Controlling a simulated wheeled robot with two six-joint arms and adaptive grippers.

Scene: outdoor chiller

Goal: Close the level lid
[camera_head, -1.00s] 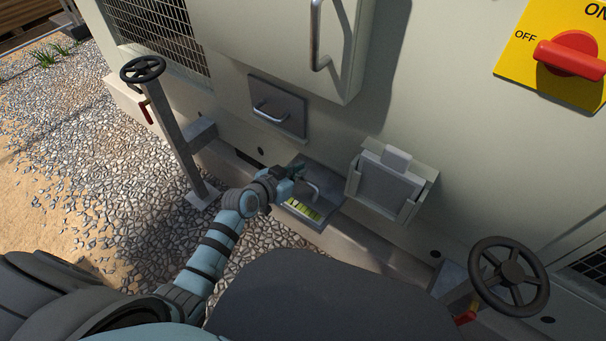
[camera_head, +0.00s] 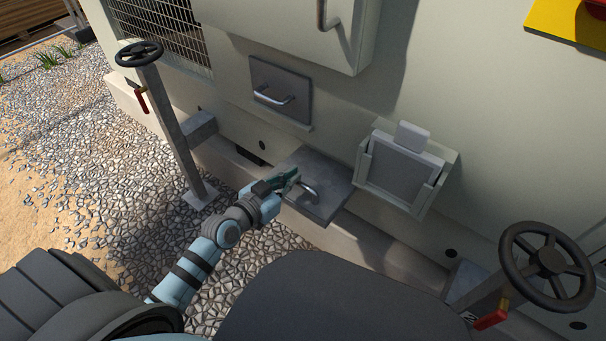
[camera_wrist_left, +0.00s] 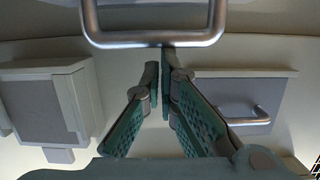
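The level lid is a grey plate (camera_head: 328,205) low on the chiller wall, with a curved metal handle (camera_head: 310,191) on it. It looks roughly flat and no gauge strip shows under it. My left gripper (camera_head: 294,177) is at the lid's left side, beside the handle. In the left wrist view a metal handle (camera_wrist_left: 155,41) crosses the top, just beyond the fingertips of my left gripper (camera_wrist_left: 160,67). The fingertips are together, with nothing seen between them. Whether they touch the lid is unclear. My right gripper is out of view.
A closed panel with a handle (camera_head: 281,90) is above the lid. A grey box-like holder (camera_head: 402,170) stands to its right. A post with a black handwheel (camera_head: 139,54) is at left, another handwheel (camera_head: 547,262) at right. Gravel (camera_head: 85,180) lies at left.

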